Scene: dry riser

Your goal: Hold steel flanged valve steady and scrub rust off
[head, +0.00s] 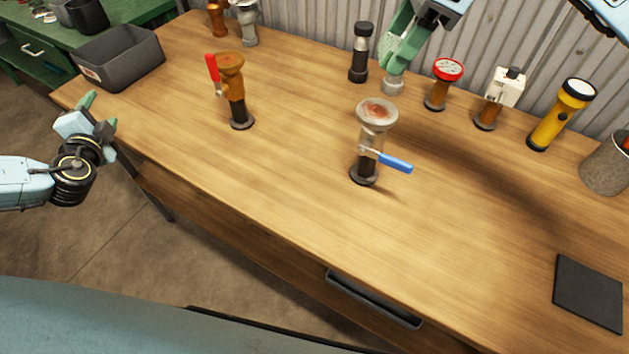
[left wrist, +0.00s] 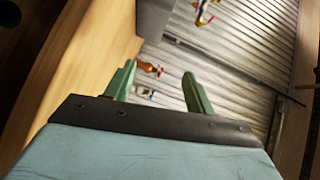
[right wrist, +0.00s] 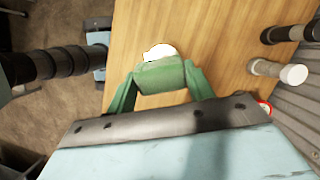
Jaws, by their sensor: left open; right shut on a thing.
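The steel flanged valve (head: 373,137) stands upright on the wooden bench near the middle. Its top flange shows reddish-brown rust and its blue lever points right. My right gripper (head: 394,62) is behind it at the back of the bench, apart from it. It is shut on a green block with a pale end (right wrist: 160,72); I cannot tell exactly what this thing is. A pale grey round end (head: 392,85) shows just below its fingers. My left gripper (head: 100,126) is open and empty off the bench's left edge; its spread fingers show in the left wrist view (left wrist: 158,70).
A rusty orange valve with a red lever (head: 235,88) stands left of centre. A grey bin (head: 118,56) is at the left corner. A black cylinder (head: 360,52), red-topped gauge (head: 446,82), white box device (head: 501,97) and yellow flashlight (head: 561,114) line the back. A dark mat (head: 588,292) lies front right.

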